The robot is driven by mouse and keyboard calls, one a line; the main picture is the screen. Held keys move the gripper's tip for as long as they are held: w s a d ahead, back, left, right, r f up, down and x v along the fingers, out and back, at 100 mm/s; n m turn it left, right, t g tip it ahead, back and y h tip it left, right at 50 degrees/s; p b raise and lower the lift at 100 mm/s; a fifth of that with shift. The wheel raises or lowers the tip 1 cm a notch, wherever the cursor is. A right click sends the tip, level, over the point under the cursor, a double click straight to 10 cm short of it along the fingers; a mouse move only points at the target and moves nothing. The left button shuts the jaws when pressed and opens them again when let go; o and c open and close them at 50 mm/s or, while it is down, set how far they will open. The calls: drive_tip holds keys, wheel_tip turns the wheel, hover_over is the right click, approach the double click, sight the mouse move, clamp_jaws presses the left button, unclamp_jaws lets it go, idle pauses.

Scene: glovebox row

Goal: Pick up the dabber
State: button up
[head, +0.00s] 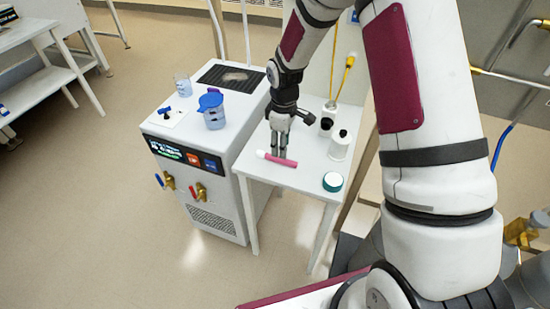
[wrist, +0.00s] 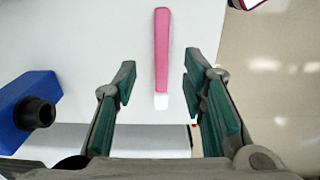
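The dabber is a slim pink stick with a white tip. In the head view the dabber (head: 278,159) lies on the small white table (head: 300,178) near its front edge. In the wrist view the dabber (wrist: 162,50) points up the picture, its white tip toward me, in line with the gap between my fingers. My gripper (head: 272,148) is just above and beside the dabber in the head view.
White bottles with black caps (head: 341,144) and a green-rimmed round jar (head: 333,181) stand on the same table. A white bath unit (head: 215,125) to the left carries a blue-lidded jug (head: 213,112) and a beaker (head: 183,85). A blue block-like part (wrist: 28,112) shows at the wrist view's left.

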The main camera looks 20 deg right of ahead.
sight(276, 159)
drive_tip(key=shift+a+f+p, duration=0.15)
drive_tip(key=shift+f+p, duration=0.3)
drive_tip(key=shift+f, duration=2.15)
drive_tip(key=shift+c, duration=0.5)
clamp_jaws()
